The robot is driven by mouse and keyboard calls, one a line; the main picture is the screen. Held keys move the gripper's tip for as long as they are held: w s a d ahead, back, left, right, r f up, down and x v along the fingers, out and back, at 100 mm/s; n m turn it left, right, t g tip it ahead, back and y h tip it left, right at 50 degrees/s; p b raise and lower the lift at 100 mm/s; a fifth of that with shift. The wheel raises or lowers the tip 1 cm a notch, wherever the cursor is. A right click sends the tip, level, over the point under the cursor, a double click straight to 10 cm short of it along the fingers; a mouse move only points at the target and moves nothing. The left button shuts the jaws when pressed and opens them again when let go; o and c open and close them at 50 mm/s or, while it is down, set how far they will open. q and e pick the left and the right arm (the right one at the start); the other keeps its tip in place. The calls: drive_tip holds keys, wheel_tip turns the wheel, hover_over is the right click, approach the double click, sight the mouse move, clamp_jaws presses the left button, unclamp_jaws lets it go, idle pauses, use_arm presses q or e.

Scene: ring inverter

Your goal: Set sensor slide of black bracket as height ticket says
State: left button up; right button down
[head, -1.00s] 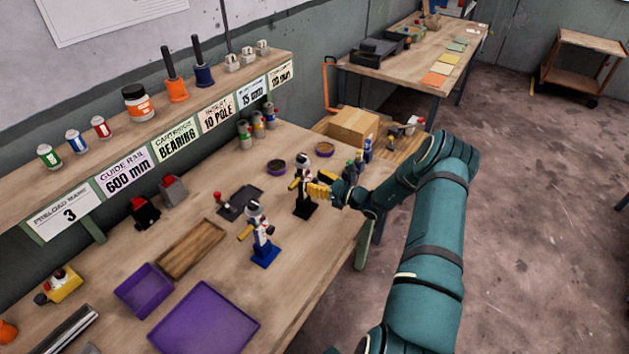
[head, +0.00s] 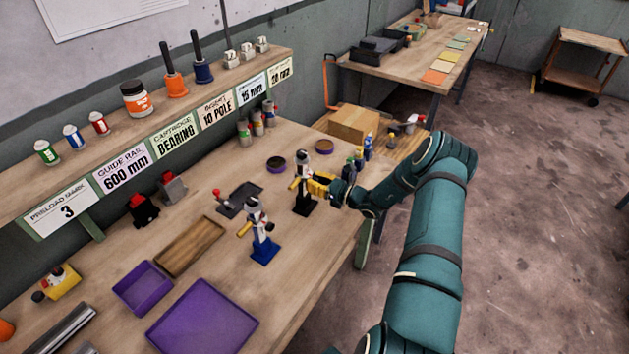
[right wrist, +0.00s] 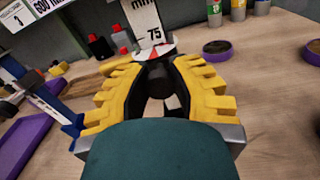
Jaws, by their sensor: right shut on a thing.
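The black bracket (head: 305,208) stands upright on the bench, with a black base and a white post. In the right wrist view its white scale (right wrist: 147,20) shows "mm" and "75". My right gripper (head: 312,185), with yellow fingers, is at the post from the right. In the wrist view its fingers (right wrist: 158,62) are shut on a dark, round part of the sensor slide (right wrist: 157,76), mostly hidden between them. Tickets along the shelf edge include a "15 mm" card (head: 251,92) and a "20 mm" card (head: 280,73); their small top words are unreadable. My left gripper is not in view.
A blue-based bracket (head: 264,252) stands close by at the left front. Round dishes (head: 276,164) and small bottles (head: 243,133) are behind. Bare bench lies between them.

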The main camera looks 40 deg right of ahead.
use_arm(q)
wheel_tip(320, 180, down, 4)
drive_tip(key=b, duration=0.3)
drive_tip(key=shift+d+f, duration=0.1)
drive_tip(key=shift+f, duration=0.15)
use_arm(e)
wheel_tip(320, 180, down, 5)
drive_tip(key=shift+f, duration=0.1)
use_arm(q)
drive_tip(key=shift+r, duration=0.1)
use_arm(e)
drive_tip(key=c, duration=0.7)
unclamp_jaws()
drive_tip(key=shift+c, duration=0.2)
drive_tip(key=v, duration=1.2)
drive_tip(key=shift+d, duration=0.1)
